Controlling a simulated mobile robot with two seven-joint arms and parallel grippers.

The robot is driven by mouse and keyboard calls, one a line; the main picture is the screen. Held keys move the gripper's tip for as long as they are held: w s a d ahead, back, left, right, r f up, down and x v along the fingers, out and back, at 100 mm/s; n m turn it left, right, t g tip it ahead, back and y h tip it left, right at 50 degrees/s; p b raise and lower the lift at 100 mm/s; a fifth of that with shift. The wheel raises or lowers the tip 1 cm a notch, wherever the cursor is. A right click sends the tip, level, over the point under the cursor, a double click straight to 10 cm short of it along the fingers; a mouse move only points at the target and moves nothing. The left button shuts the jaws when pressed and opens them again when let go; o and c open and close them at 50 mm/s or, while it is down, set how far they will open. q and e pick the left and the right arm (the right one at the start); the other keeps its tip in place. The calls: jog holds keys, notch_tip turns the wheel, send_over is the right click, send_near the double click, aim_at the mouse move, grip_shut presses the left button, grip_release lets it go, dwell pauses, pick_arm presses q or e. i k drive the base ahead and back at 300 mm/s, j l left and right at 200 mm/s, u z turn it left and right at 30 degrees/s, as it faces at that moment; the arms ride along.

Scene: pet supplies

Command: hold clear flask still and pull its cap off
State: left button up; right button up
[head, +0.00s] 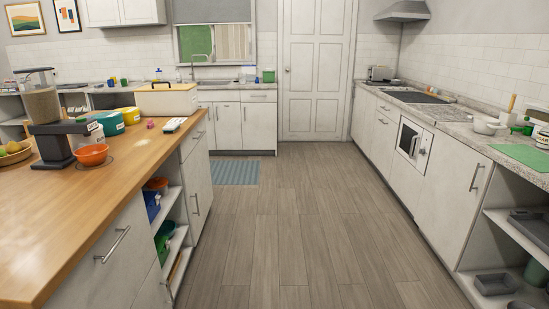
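I cannot make out a clear flask with a cap for certain in the head view. A small pale bottle with a dark blue top (158,74) stands behind the cream box on the left counter; it is too small to tell whether it is clear. Neither of my grippers is in view.
The wooden counter (125,190) on the left holds a food dispenser (42,105), an orange bowl (91,154), teal and yellow tubs and a cream box (166,99). The floor (290,220) is clear up to the door (314,80). A grey counter runs along the right.

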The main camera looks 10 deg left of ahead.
aim_at(159, 74)
jog(key=i, duration=1.15)
jog(key=i+u, duration=0.15)
jog(key=i, duration=2.2)
jog(key=i+u, duration=0.1)
jog(key=i, duration=0.75)
jog(key=i+u, duration=0.1)
jog(key=i, duration=0.8)
jog(key=i+u, duration=0.1)
jog(key=i, duration=0.75)
jog(key=i+l, duration=0.2)
jog(key=i, duration=0.7)
jog(key=i+u, duration=0.25)
jog(key=i, duration=0.3)
jog(key=i+u, duration=0.3)
jog(key=i, duration=0.25)
jog(key=i+u, duration=0.4)
jog(key=i+l+u, duration=0.1)
jog(key=i+u, duration=0.3)
jog(key=i, duration=0.05)
